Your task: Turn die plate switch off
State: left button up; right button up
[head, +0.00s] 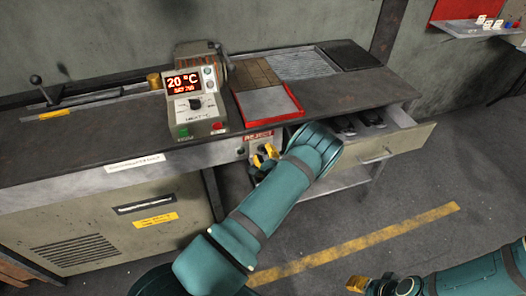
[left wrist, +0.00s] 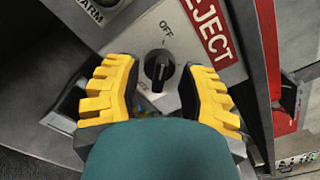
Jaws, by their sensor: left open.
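In the left wrist view a black rotary switch (left wrist: 159,70) sits on a pale panel, with OFF printed above it and a partly hidden label at its lower left. A pale mark on the knob is on its lower side, away from OFF. My left gripper (left wrist: 157,76) is open, with its yellow fingers on either side of the knob; contact cannot be told. In the head view my left gripper (head: 265,157) is at the bench front under the REJECT label, and it hides the knob. My right gripper (head: 368,285) is at the bottom edge, away from the bench.
A control box (head: 194,103) on the bench shows 20 °C in red and has its own dial. A red-rimmed tray (head: 297,111) lies beside it. An open drawer (head: 402,142) juts out to the right of my left arm. The floor in front is clear.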

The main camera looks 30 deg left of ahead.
pick_arm(q)
jog(key=v, duration=1)
jog(key=shift+s+d, duration=0.25)
jog(key=shift+d, duration=0.05)
